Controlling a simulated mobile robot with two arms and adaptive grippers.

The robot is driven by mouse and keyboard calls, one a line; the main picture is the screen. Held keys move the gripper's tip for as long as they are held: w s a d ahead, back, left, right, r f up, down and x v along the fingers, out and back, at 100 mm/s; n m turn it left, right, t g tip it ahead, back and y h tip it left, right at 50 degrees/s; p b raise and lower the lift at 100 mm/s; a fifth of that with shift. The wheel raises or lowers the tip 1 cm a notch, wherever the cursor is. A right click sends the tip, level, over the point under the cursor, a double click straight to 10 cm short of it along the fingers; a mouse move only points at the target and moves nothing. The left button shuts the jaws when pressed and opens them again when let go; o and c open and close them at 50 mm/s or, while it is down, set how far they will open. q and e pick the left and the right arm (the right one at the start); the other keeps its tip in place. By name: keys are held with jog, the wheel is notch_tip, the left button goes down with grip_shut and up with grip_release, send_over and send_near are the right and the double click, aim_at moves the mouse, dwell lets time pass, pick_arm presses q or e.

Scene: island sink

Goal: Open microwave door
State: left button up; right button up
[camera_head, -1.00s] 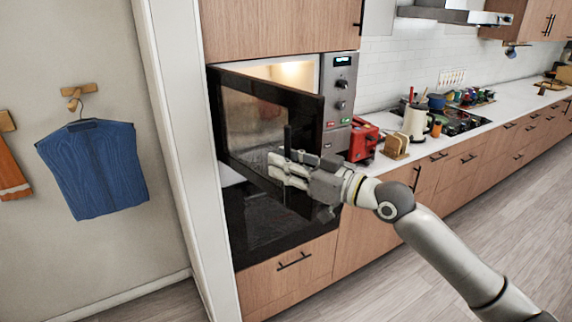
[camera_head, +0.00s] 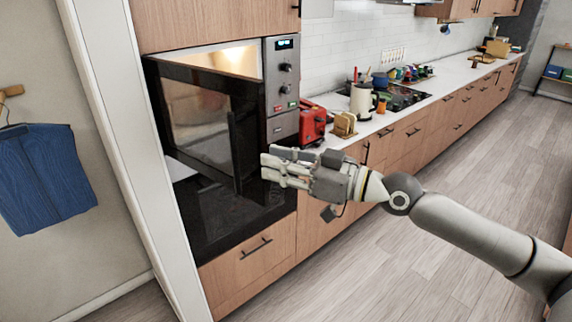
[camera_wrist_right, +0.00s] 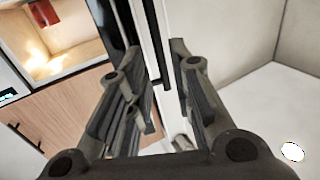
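The microwave (camera_head: 281,67) is built into the wooden cabinet on the left, and its lit inside shows above the door. The black door (camera_head: 204,115) stands partly open, swung out from its left side. A dark upright handle (camera_head: 236,146) is near its right edge. My right gripper (camera_head: 268,167) is in front of the door's lower right, fingers pointing left, right of the handle. In the right wrist view, its two fingers (camera_wrist_right: 152,50) are apart, with a dark bar and a pale strip showing between them; contact cannot be told. My left gripper is not in view.
A black oven front (camera_head: 235,212) and a wooden drawer (camera_head: 248,262) are below the microwave. A red toaster (camera_head: 312,122) and a cream kettle (camera_head: 361,100) stand on the counter to the right. A white wall edge (camera_head: 118,150) borders the left. The floor is clear.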

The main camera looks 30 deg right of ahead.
jog(key=shift+s+d, duration=0.45)
jog(key=shift+s, duration=0.15)
